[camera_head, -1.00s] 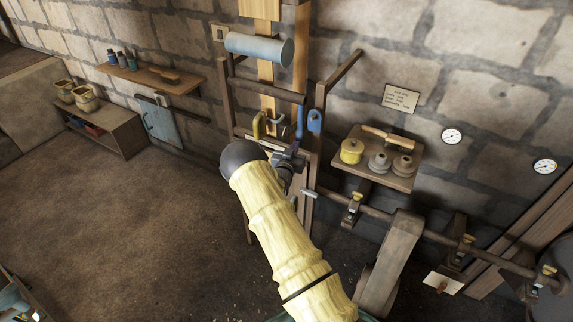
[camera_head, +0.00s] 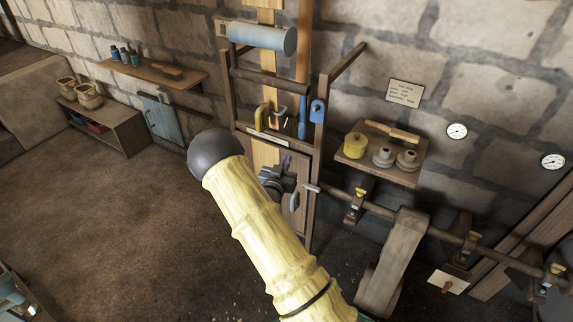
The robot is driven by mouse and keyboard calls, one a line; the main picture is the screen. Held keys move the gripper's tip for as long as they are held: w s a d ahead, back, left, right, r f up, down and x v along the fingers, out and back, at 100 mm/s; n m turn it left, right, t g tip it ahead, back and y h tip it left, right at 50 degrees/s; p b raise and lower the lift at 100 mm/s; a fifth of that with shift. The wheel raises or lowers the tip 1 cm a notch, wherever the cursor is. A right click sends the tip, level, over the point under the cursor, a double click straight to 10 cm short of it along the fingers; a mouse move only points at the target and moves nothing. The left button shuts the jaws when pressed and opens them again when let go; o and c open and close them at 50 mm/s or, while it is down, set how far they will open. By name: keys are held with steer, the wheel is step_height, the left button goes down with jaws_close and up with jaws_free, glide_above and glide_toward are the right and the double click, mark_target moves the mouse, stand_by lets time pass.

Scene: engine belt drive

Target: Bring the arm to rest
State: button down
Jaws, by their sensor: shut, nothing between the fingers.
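My arm (camera_head: 262,228), pale yellow with a dark round elbow, rises from the lower right and bends in the middle of the head view. My gripper (camera_head: 286,164) is small and dark, behind the forearm, in front of the wooden frame. It looks shut and empty, with no object seen in it. Its wrist is partly hidden by my arm. The yellow lever (camera_head: 262,116) and the blue handle (camera_head: 302,117) on the frame are just above the gripper, apart from it as far as I can see.
A wooden frame (camera_head: 322,120) carries a grey-blue drum (camera_head: 262,38) and a tan belt. A shaft (camera_head: 430,230) runs along the wall to the right. The floor at left (camera_head: 90,220) is clear.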

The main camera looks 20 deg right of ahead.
stand_by(0.4)
steer(key=s+a+r+n+g+y, duration=0.35)
steer(key=s+a+g+y, duration=0.25)
steer(key=s+a+y, duration=0.4)
steer(key=s+a+r+n+g+y, duration=0.1)
steer(key=s+r+n+g, duration=0.1)
steer(key=s, duration=0.7)
steer(key=s+a+r+n+g+y, duration=0.1)
steer(key=s+a+r+n+g, duration=0.1)
steer(key=s, duration=0.7)
steer(key=shift+s+a+r+n+g, duration=0.15)
steer(key=shift+s+r+n+g, duration=0.2)
steer(key=shift+r+g, duration=0.25)
steer(key=shift+w, duration=0.1)
